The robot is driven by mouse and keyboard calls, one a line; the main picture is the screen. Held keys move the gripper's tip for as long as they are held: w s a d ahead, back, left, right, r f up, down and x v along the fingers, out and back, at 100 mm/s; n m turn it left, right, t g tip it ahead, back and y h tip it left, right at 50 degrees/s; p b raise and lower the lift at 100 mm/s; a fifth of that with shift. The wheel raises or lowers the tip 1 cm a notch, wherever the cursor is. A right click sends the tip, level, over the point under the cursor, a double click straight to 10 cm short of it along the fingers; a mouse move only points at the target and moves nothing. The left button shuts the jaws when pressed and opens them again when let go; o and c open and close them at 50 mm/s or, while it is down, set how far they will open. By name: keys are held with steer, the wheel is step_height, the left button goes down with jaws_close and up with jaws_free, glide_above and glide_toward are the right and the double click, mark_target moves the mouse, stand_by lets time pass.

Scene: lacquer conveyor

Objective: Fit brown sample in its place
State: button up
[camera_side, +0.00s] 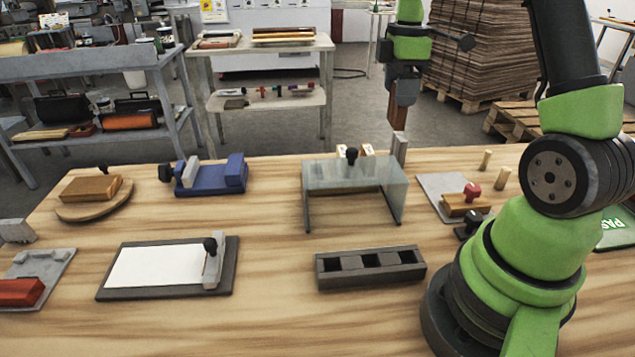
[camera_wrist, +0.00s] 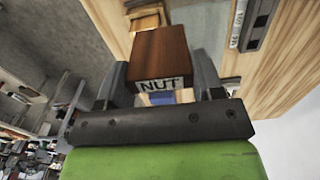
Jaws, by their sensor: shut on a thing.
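The brown sample (camera_side: 398,117) is a dark reddish-brown block. It hangs upright from my gripper (camera_side: 404,92), above the far edge of the table and clear of it. In the wrist view the brown sample (camera_wrist: 160,52) sits between the two fingers of my gripper (camera_wrist: 160,78), with a "NUT" label on its near end. A dark rack (camera_side: 369,281) with three square openings lies at the front centre of the table, well apart from the sample. A dark strip with white labels (camera_wrist: 256,28), probably this rack, shows at the upper right of the wrist view.
A clear stand (camera_side: 325,175) rises between the sample and the rack. A blue vise (camera_side: 212,178), a round board (camera_side: 95,208) with a wooden block and a clipboard (camera_side: 225,288) lie left. A grey plate (camera_side: 438,184) with a stamp lies right. Bare wood surrounds the rack.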

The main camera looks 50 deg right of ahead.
steer(key=w+a, duration=0.8)
steer(key=w, duration=0.5)
steer(key=shift+n, duration=0.3)
steer(key=shift+d+f, duration=0.15)
steer(key=shift+f, duration=7.6)
steer(key=shift+f, duration=0.15)
steer(key=o, duration=0.7)
steer(key=shift+c, duration=0.2)
